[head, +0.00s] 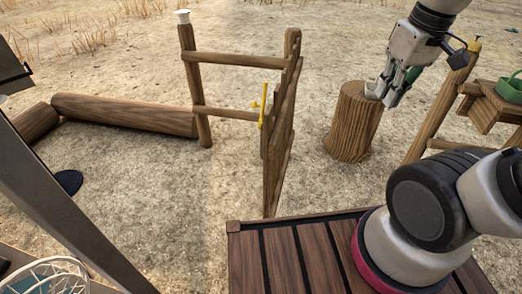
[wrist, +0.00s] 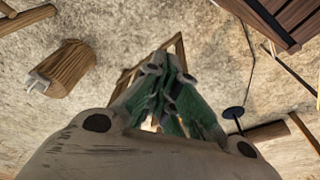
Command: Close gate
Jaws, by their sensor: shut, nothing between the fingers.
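The wooden gate (head: 278,130) stands open in the head view, seen almost edge-on, reaching from a post at the back toward the wooden deck. A yellow handle or latch (head: 263,108) is on its left side. A railed fence section (head: 232,60) is to its left. My gripper (head: 388,100) is right of the gate, apart from it, pointing down by the tree stump (head: 352,125). In the wrist view its green-padded fingers (wrist: 168,65) are together and empty. Part of a wooden frame, likely the gate (wrist: 179,45), shows behind them, largely hidden.
A white cup-like thing (wrist: 38,82) sits on the stump. At right a wooden frame (head: 438,115) carries a green container (head: 510,88) and a yellow piece (head: 474,45). The slatted deck (head: 285,255) is in front; logs (head: 125,113) lie left. Bare ground separates gate and stump.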

